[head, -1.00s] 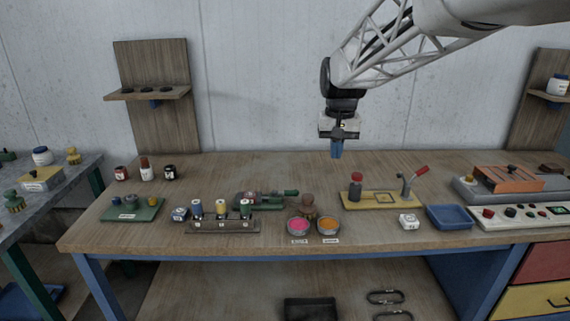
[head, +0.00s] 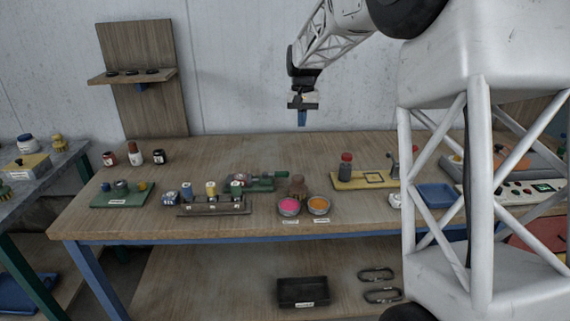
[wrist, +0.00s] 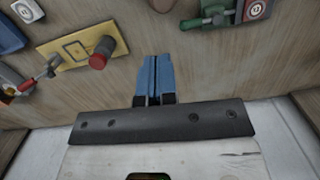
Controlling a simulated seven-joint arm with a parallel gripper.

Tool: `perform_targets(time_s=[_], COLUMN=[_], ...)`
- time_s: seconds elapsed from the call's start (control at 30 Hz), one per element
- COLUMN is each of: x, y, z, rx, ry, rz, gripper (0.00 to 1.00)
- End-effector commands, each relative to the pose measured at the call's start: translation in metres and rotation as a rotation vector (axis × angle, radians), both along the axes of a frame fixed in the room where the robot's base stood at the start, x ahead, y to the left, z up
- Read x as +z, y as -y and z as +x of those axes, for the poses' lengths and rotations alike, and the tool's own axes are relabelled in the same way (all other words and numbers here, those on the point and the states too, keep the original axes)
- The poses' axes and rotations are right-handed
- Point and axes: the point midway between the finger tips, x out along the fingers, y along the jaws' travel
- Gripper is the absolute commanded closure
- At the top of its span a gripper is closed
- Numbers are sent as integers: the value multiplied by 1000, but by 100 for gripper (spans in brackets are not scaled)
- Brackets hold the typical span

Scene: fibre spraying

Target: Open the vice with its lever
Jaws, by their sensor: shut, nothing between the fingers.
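The vice (head: 250,183) is a small green device near the middle of the bench, behind the labelled rack. A green handle, which looks like its lever (head: 281,175), points to the right from it. In the wrist view the vice (wrist: 222,14) is at the top right, partly cut off by the edge, with its green handle (wrist: 190,23) towards the left. Whether its jaws are open is too small to tell. My gripper (head: 302,118) has blue fingers, shut and empty, pointing down above the back of the bench. The fingers (wrist: 154,62) touch nothing.
A rack (head: 214,207) with spools stands in front.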

Motion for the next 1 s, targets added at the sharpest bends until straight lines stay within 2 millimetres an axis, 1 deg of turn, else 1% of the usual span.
perform_targets(time_s=[0.03,0.1,0.37,0.6,0.8,1.0], x=[-5,-11,-35,-61,-80,-91], y=[-2,-5,-17,-28,-36,-41], z=[10,21,64,101,126,140], rx=[-1,-2,-6,-9,-11,-14], ry=[-6,-15,-42,-68,-88,-97], rz=[0,0,0,-2,-3,-3], gripper=[100,100,100,100,100,100])
